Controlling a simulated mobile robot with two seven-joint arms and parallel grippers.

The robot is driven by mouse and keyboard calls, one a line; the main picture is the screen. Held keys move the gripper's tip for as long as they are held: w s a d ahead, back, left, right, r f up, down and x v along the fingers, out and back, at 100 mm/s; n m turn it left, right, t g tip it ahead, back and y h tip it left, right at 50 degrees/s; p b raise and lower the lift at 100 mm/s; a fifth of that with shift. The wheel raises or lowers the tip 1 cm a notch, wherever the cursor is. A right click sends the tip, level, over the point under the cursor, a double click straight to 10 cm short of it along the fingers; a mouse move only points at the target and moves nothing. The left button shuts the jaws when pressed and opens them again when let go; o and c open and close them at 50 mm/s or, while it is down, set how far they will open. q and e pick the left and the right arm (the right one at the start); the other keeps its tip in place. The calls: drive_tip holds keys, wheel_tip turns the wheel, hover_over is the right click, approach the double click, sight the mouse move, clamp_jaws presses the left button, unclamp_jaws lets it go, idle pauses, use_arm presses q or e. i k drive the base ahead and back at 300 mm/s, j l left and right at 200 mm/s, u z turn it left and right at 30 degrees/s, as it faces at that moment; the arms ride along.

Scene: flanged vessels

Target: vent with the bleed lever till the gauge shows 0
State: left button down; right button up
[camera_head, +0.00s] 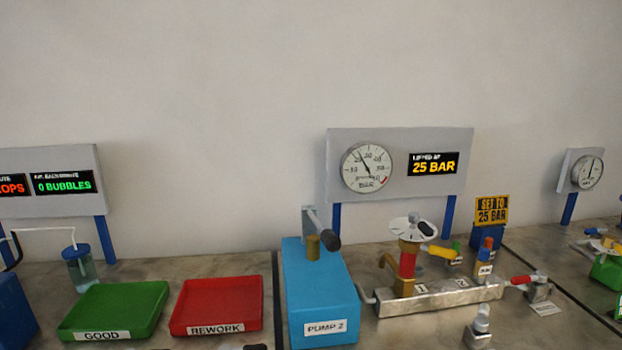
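The large round gauge (367,168) is on a grey panel; its needle points up and left, away from the small end-of-scale marks at the bottom, but the exact reading is too small to tell. The display (433,164) beside it reads 25 BAR. Below is a metal manifold block (440,297) with a red and brass valve (407,265) under a white round dial (411,229). A red-handled lever (522,280) is at the block's right end and a yellow lever (441,252) is behind; their labels are unreadable, so I cannot tell which is the bleed lever. Neither gripper is recognisable.
The blue PUMP 2 box (320,295) with a dark-handled lever (331,240) stands left of the manifold. Green GOOD (115,308) and red REWORK (217,302) trays are empty further left. A metal fitting (479,330) stands in front. A SET TO 25 BAR sign (492,209) stands behind.

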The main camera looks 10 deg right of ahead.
sight(540, 276)
drive_tip(key=k+l+z, duration=0.1)
drive_tip(key=z, duration=1.5)
